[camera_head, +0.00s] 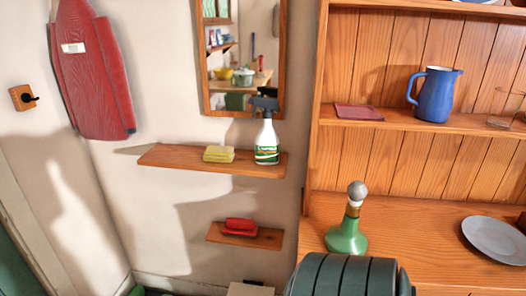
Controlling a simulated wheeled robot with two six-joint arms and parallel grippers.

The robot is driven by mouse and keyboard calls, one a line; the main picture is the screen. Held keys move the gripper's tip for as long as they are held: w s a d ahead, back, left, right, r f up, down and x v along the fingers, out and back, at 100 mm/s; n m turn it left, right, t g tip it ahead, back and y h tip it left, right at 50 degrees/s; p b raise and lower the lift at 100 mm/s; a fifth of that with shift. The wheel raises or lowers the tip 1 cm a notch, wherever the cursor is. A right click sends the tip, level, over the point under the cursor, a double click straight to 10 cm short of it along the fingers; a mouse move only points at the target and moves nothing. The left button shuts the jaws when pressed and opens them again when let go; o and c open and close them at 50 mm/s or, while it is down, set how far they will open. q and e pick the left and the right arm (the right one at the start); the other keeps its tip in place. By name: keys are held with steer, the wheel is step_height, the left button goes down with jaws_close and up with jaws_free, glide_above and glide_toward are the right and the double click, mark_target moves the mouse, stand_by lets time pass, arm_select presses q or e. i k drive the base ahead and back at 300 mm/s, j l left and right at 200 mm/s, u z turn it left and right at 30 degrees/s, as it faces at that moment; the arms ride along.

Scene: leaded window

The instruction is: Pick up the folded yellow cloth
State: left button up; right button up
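The folded yellow cloth (218,154) lies on a narrow wooden wall shelf (170,157), below the mirror. It is a small, pale yellow, layered stack and nothing covers it from this view. A white spray bottle (267,143) with a dark trigger head and a green label stands upright on the same shelf, to the right of the cloth with a small gap between them. Neither of my grippers shows in the head view.
A smaller shelf below holds a red object (239,226). A wooden dresser (400,218) at the right bears a green bottle (347,232), a grey plate (495,240) and a blue jug (434,94). The shelf left of the cloth is bare.

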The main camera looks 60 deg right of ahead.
mark_target(213, 153)
steer(key=z, duration=1.75)
